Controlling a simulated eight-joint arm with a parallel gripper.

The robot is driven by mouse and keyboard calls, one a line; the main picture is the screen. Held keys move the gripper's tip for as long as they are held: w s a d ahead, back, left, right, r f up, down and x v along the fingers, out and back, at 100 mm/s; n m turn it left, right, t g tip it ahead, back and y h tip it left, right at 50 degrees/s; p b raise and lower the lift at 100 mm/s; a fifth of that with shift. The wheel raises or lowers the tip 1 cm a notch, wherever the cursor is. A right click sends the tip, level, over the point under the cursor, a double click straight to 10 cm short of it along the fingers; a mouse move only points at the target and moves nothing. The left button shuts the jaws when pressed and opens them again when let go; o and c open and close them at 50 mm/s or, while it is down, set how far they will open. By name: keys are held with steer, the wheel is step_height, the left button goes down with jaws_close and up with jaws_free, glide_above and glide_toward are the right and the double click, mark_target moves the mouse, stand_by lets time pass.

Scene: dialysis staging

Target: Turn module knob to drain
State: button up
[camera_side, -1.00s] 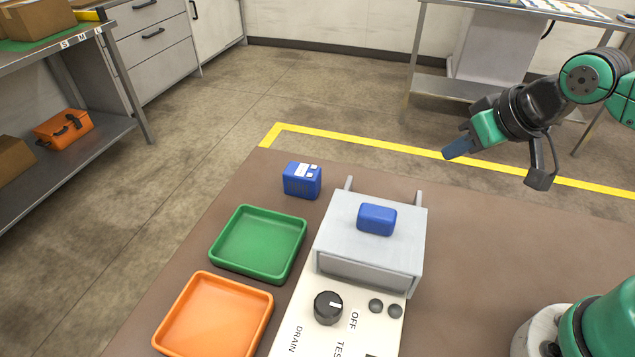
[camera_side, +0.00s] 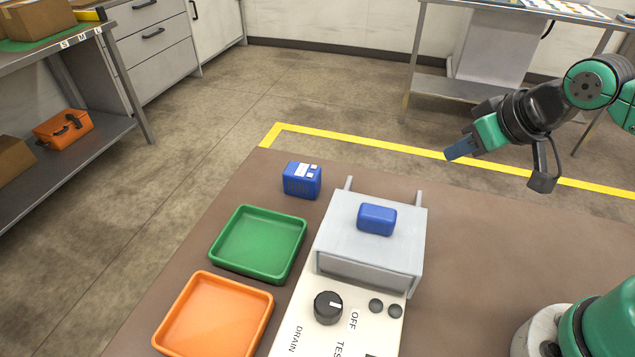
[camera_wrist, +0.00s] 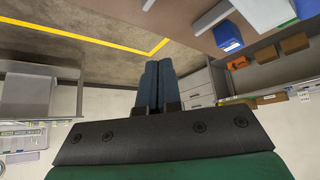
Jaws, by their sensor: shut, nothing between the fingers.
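The module (camera_side: 290,342) is a pale panel at the front of the brown table, with a grey box behind it. Its black round knob (camera_side: 328,307) has a white mark pointing right, toward the printed OFF. DRAIN is printed to the knob's lower left, and part of another label, TES, is lower right. My gripper (camera_side: 447,155) is in the air beyond the table's back right, well away from the knob. Its two blue fingers are together and empty; they also show in the wrist view (camera_wrist: 157,82). The knob is not in the wrist view.
A blue block (camera_side: 376,219) lies on the grey box (camera_side: 336,226). A blue labelled container (camera_side: 302,180) stands behind the green tray (camera_side: 217,262); an orange tray (camera_side: 165,341) is in front. Two small dark buttons (camera_side: 376,306) sit right of the knob.

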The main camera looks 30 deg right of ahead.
steer(key=o, duration=0.7)
steer(key=shift+r, duration=0.25)
steer(key=o, duration=0.4)
step_height(320, 180, up, 4)
steer(key=shift+r, duration=0.1)
steer(key=n+g, duration=0.7)
steer(key=n, duration=1.8)
glide_above(328, 304)
step_height(328, 304, down, 8)
steer(key=shift+f, duration=3.4)
jaws_close()
